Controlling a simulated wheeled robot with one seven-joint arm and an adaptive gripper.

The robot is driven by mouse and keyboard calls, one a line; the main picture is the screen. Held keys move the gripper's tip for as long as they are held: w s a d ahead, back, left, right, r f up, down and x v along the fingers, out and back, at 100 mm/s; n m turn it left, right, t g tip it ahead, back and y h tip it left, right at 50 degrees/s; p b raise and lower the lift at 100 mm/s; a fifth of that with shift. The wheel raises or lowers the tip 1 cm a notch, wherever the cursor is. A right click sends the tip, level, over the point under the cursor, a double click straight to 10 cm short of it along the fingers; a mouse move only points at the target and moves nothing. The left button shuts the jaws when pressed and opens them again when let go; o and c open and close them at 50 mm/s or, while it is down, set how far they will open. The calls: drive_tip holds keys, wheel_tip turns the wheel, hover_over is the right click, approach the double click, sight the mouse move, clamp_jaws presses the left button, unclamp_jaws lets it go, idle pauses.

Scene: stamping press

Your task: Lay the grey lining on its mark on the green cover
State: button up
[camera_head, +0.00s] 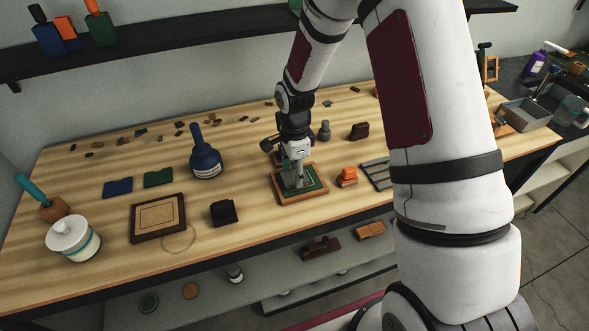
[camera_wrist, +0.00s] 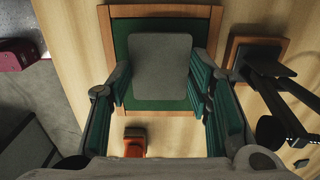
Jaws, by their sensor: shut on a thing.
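My gripper (camera_head: 294,185) points down over a brown wooden tray (camera_head: 279,199) near the middle of the bench. The green cover (camera_head: 314,184) lies inside this tray. In the wrist view the grey lining (camera_wrist: 161,66), a flat rounded rectangle, is between my two fingertips (camera_wrist: 161,82), which grip its sides. It lies over the green cover (camera_wrist: 122,42), whose green border shows around it. I cannot tell whether the lining touches the cover. The mark is not visible; the lining may hide it.
An orange block (camera_head: 347,174) stands close to the tray's right. A black block (camera_head: 224,212) and a brown framed board (camera_head: 157,218) are to the left, with a blue bottle (camera_head: 205,158) behind. A grooved grey tray (camera_head: 376,173) lies to the right. Bare wood separates these.

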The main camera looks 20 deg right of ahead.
drive_tip(key=shift+f, duration=0.7)
drive_tip(key=o, duration=1)
drive_tip(key=shift+c, duration=0.5)
drive_tip(key=shift+r+p, duration=0.75)
drive_tip(key=shift+r, duration=2.8)
